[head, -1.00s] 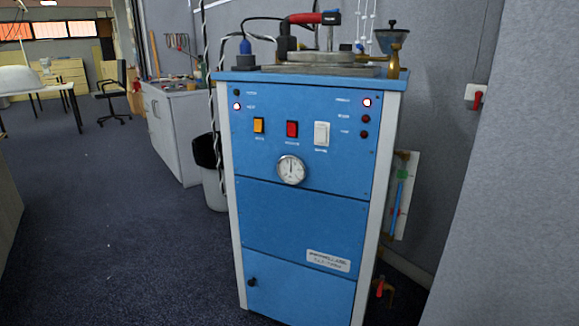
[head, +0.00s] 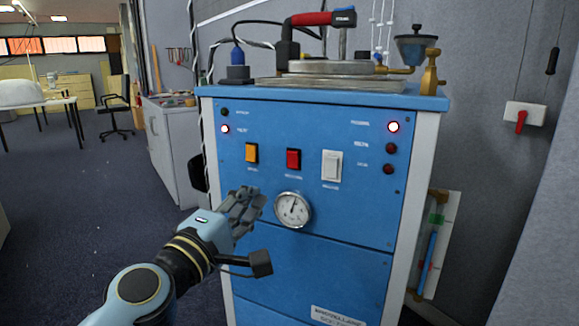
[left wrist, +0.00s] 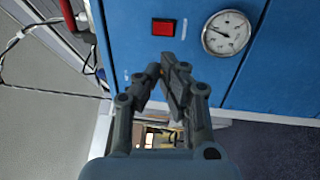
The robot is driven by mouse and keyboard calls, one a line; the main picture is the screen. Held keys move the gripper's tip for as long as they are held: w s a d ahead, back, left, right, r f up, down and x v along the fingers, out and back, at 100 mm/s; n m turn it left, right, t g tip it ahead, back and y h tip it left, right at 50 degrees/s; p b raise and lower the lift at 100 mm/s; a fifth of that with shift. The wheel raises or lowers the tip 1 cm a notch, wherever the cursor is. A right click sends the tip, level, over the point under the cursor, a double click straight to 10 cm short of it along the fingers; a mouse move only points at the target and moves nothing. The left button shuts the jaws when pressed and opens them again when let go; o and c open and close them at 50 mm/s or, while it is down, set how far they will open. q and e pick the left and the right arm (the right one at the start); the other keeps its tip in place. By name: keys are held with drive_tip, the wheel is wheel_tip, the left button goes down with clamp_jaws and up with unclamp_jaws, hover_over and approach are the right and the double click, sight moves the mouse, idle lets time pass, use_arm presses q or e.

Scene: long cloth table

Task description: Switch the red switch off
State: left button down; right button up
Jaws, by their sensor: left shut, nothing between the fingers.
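The red switch (head: 293,159) is a small rocker on the upper panel of the blue cabinet (head: 350,255), between an orange switch (head: 251,153) and a white switch (head: 332,166). The red switch also shows near the top of the left wrist view (left wrist: 163,27). My left gripper (head: 258,199) is shut and empty in front of the panel, below and left of the red switch in the head view. In the left wrist view its fingertips (left wrist: 163,70) lie just below the switch, apart from it. I cannot tell the switch's position. My right gripper is out of view.
A round gauge (head: 292,210) sits below the switches, close to the right of my left gripper. Hot-plate-like metal parts and a red handle (head: 312,18) stand on the cabinet top. A white box with a red lever (head: 521,121) hangs on the right wall. Open floor lies left.

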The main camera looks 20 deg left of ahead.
use_arm(q)
approach(291, 158)
drive_tip(key=w, duration=0.4)
drive_tip(key=w+d+p, duration=0.1)
drive_tip(key=w, duration=0.2)
drive_tip(key=shift+w+r, duration=0.1)
drive_tip(key=shift+r, duration=0.25)
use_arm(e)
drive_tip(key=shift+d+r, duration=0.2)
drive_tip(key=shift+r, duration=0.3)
